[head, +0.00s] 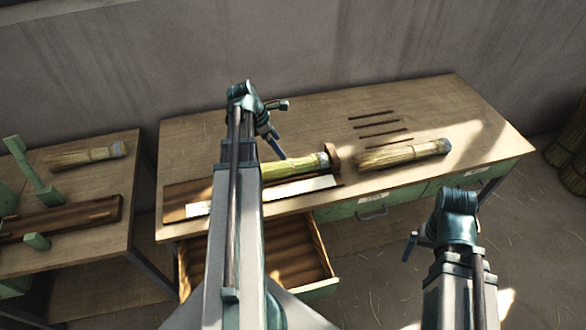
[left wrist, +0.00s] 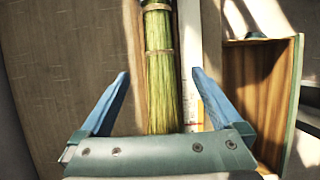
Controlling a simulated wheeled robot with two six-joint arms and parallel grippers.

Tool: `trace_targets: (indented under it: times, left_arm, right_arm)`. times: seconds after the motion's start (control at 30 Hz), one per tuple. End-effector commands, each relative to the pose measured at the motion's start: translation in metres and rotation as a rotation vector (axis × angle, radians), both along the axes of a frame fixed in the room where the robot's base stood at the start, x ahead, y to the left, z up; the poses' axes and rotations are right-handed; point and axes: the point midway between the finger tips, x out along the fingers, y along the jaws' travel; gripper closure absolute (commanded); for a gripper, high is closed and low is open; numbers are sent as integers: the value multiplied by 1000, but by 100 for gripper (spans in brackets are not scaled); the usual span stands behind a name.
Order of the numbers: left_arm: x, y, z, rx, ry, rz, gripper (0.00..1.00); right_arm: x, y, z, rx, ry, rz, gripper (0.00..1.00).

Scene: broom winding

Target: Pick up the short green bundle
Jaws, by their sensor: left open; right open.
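The green bundle (head: 292,167) lies on the table along a wooden board (head: 176,203), beside a white strip (head: 310,184), its right end by a brown block (head: 332,157). My left arm hides its left part in the head view. My left gripper (head: 280,127) is open above the table, behind the bundle in the picture. In the left wrist view the bundle (left wrist: 161,75), tied with bands, runs between the spread blue fingers of the left gripper (left wrist: 160,76), with a gap on both sides. My right gripper (head: 432,246) is open and empty in front of the table.
A straw-coloured bundle (head: 402,154) lies to the right, near several thin dark rods (head: 375,124). A drawer (head: 316,288) stands open at the table's front left. A side table (head: 80,250) at the left holds another bundle (head: 86,154). The table's back right is clear.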

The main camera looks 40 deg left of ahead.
Motion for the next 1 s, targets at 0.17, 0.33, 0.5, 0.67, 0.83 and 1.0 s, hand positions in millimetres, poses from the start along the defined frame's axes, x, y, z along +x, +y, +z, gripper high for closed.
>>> trace_targets:
  times: [0.17, 0.33, 0.5, 0.67, 0.83, 1.0]
  left_arm:
    - [8, -6, -31, 1, -1, -3, 0]
    - [16, -12, -55, 1, -1, -3, 0]
    - [21, -16, -68, 2, 0, -3, 0]
    - [21, -17, -67, 1, 0, -2, 0]
    - [23, -18, -73, 1, 0, -2, 0]
    - [27, -19, -92, 1, 1, -3, 0]
  right_arm:
    - [0, 0, -31, 0, 0, 0, 0]
    - [0, 0, -55, 0, 0, 0, 0]
    - [0, 0, -68, 0, 0, 0, 0]
    - [0, 0, -67, 0, 0, 0, 0]
    - [0, 0, -73, 0, 0, 0, 0]
    - [0, 0, -92, 0, 0, 0, 0]
